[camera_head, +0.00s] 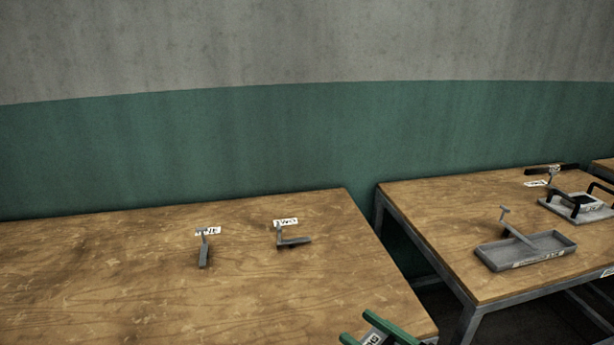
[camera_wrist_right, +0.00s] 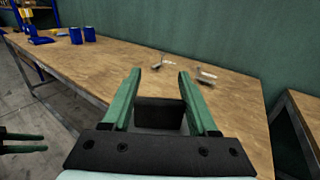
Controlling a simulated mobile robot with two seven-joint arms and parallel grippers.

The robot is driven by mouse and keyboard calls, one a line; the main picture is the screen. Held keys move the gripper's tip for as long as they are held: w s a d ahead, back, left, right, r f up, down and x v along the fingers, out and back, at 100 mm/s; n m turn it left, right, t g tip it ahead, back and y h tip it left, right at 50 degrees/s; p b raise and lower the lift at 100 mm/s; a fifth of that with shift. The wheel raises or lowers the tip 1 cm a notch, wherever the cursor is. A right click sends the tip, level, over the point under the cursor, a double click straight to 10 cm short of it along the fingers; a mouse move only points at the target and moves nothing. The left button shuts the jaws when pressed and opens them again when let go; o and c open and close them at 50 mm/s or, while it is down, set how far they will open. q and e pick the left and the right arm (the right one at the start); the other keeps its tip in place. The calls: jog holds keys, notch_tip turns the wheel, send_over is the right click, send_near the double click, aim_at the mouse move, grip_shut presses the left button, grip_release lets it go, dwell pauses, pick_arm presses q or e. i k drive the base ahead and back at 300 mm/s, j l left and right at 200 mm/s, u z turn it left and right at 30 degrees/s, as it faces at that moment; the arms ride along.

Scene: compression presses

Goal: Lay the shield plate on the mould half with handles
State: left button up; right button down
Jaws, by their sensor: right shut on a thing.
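The mould half with handles (camera_head: 590,214) is a grey plate with black handles on the right-hand table, at the right edge of the head view. My right gripper (camera_head: 380,329) shows at the bottom of the head view, over the front right corner of the left-hand table. In the right wrist view, my right gripper (camera_wrist_right: 158,100) is shut on a dark grey flat piece (camera_wrist_right: 159,114), which looks like the shield plate. Its lower part is hidden by the gripper body. My left gripper (camera_wrist_right: 22,141) shows at the left edge of the wrist view, with its fingers apart and empty.
A grey tray (camera_head: 492,258) with a small metal tool (camera_head: 515,232) stands on the right-hand table. Two labelled metal tools (camera_head: 204,252) (camera_head: 292,241) stand on the left-hand table (camera_head: 110,270). A gap separates the tables. Blue cups (camera_wrist_right: 76,36) stand at the wrist view's far left.

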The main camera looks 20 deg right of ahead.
aim_at(583, 200)
jog(key=l+z, duration=0.1)
jog(key=l, duration=1.95)
jog(key=i+l+z, duration=0.15)
jog(key=l, duration=0.9)
jog(key=i+l, duration=0.15)
jog(key=l, duration=0.2)
jog(key=i+l, duration=0.1)
jog(key=l, duration=0.25)
jog(key=i+l, duration=0.15)
jog(key=l, duration=0.2)
jog(key=i+l, duration=0.35)
jog(key=l+z, duration=0.05)
jog(key=l, duration=0.1)
